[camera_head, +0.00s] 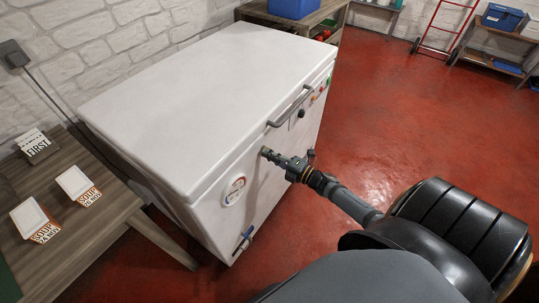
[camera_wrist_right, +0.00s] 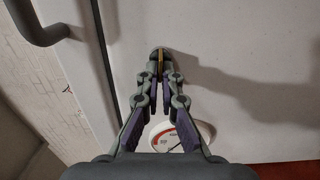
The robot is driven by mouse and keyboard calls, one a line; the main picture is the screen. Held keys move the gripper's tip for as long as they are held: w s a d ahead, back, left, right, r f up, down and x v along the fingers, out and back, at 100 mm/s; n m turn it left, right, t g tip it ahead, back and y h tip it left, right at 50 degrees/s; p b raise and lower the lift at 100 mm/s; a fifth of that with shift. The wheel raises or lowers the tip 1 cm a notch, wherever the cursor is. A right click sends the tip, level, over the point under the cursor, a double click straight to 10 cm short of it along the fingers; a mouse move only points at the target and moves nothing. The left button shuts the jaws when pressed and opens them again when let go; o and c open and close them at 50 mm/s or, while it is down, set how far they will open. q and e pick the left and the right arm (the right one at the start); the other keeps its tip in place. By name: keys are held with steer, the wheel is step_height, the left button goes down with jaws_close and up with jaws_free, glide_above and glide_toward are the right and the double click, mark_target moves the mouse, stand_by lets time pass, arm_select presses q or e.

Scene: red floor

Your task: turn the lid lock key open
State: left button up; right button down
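The lid lock key shows in the right wrist view as a thin brass-coloured strip (camera_wrist_right: 160,59), set in a dark round lock on the white front of the chest freezer (camera_head: 225,165). My right gripper (camera_wrist_right: 160,72) has its two fingertips close together on either side of the key, shut on it. The key is too small to make out there. My left gripper is in neither view.
Red floor is clear at right.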

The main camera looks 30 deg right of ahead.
steer(key=c, duration=2)
jaws_free()
steer(key=shift+f, duration=0.1)
steer(key=o, duration=0.4)
steer(key=shift+o, duration=0.2)
steer(key=v, duration=1.2)
